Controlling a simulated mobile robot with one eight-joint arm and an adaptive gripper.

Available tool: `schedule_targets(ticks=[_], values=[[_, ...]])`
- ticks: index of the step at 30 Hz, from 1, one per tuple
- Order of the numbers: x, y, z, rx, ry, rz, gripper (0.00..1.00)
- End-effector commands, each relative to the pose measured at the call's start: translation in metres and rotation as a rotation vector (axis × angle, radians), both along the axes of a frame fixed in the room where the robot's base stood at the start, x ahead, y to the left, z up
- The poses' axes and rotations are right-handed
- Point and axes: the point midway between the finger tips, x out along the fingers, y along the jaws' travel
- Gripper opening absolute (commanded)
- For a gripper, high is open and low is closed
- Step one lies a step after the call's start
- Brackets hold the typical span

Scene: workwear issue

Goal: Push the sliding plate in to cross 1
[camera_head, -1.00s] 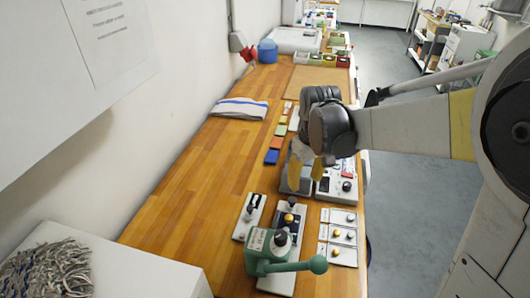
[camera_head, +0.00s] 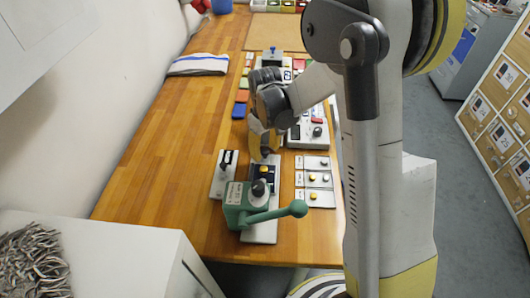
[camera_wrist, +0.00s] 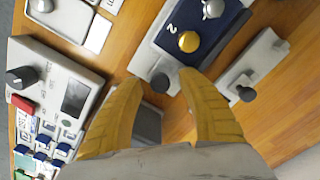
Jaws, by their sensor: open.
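A dark blue plate (camera_head: 263,171) with a gold knob lies on a long pale base (camera_head: 262,234) on the wooden bench. In the wrist view the blue plate (camera_wrist: 205,22) shows a white "2", the gold knob (camera_wrist: 188,41) and a silver knob. A small black knob (camera_wrist: 160,83) is at the base's near end there, between my fingertips in the picture. My gripper (camera_head: 263,151) is open and empty, above the far end of the base. I cannot make out a cross 1.
A fixture with a black handle (camera_head: 226,160) stands left of the base. Panels with small knobs (camera_head: 320,178) lie to the right. A boxy instrument (camera_wrist: 60,80) is close to my gripper. The bench left of these is clear up to a folded towel (camera_head: 198,65).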

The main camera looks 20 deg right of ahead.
Motion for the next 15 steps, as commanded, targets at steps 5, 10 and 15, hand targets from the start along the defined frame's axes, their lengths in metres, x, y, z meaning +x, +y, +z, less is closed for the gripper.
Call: schedule_targets(ticks=[5,10,15], values=[[-0.0002,0.0,-0.0032,0.0,0.0,0.0,0.46],[-0.0002,0.0,-0.0029,0.0,0.0,0.0,0.39],[-0.0002,0.0,-0.0028,0.0,0.0,0.0,0.0]])
